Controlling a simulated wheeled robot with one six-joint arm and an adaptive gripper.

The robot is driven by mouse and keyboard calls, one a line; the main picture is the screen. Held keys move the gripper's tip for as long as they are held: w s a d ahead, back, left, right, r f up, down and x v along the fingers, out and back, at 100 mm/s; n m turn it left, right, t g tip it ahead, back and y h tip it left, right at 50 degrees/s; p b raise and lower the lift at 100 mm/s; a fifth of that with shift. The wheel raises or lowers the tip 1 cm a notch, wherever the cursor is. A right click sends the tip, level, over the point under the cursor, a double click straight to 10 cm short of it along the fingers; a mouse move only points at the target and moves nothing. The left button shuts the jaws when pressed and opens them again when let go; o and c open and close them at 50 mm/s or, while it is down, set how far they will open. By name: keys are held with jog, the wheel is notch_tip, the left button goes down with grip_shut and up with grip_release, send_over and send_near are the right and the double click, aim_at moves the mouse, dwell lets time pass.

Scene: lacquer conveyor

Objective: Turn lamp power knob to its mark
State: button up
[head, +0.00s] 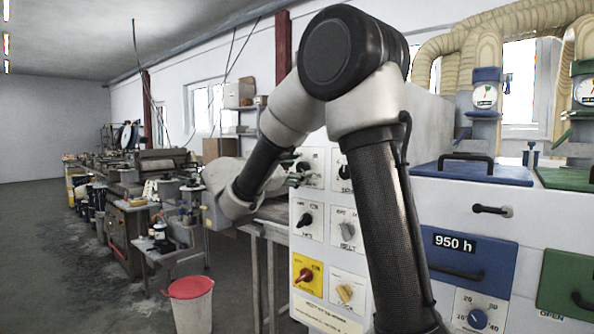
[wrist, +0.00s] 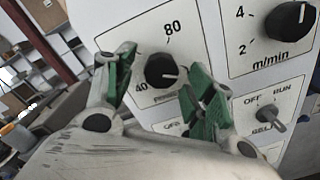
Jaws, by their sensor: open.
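The lamp power knob (wrist: 160,70) is a round black knob on a white dial plate. Its white pointer line points to the right in the wrist view. The numbers 40 and 80 show at its left and above it; the label below is partly hidden. My gripper (wrist: 157,72) is open, with one green-padded finger on each side of the knob. I cannot tell whether the pads touch it. The right finger covers the dial's right part, and I see no separate target mark. In the head view my gripper (head: 290,172) is small beside the panel's upper left dial.
An m/min knob (wrist: 290,20) sits right of the dial, with an OFF/RUN switch (wrist: 278,114) below it. Lower on the white panel are a red knob on a yellow plate (head: 304,275) and a yellowish switch (head: 345,293). Machine doors fill the right.

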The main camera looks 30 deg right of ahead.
jog(key=shift+w+d, duration=0.1)
jog(key=shift+d, duration=0.2)
jog(key=shift+c, duration=0.3)
jog(key=c, duration=1)
